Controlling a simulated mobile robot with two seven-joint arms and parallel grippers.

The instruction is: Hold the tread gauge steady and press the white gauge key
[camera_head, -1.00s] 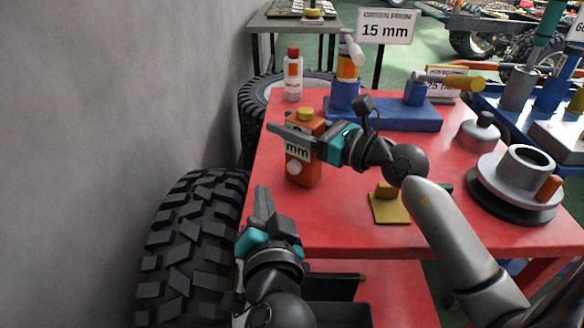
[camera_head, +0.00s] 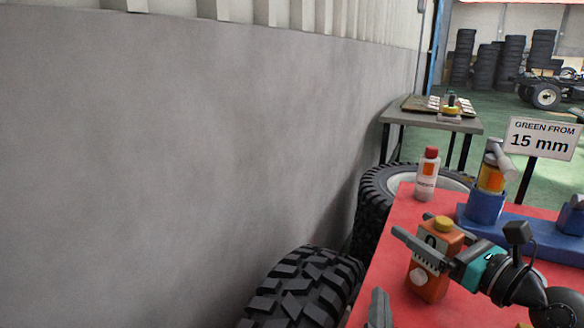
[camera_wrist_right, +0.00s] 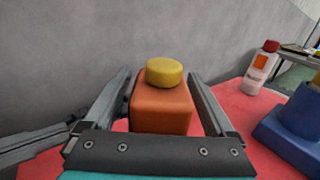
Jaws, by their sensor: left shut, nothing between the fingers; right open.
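The tread gauge (camera_head: 435,286) is an orange box with a yellow cap (camera_head: 443,223), standing upright on the red table. Its round white key (camera_head: 419,277) is on the front face, below my finger. My right gripper (camera_wrist_right: 160,84) is open, with one finger on each side of the gauge's upper part. The gauge (camera_wrist_right: 161,110) shows between these fingers in the right wrist view, with a gap on the left; contact on the right is unclear. My left gripper (camera_head: 378,308) is shut and empty at the bottom edge, apart from the gauge; most of it is cut off.
A white bottle with a red cap (camera_head: 427,177) stands behind the gauge. A blue stand (camera_head: 486,207) is to its right. Tyres (camera_head: 300,290) lie beside the table's left edge, near a grey wall (camera_head: 180,150). A sign (camera_head: 541,138) stands behind the table.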

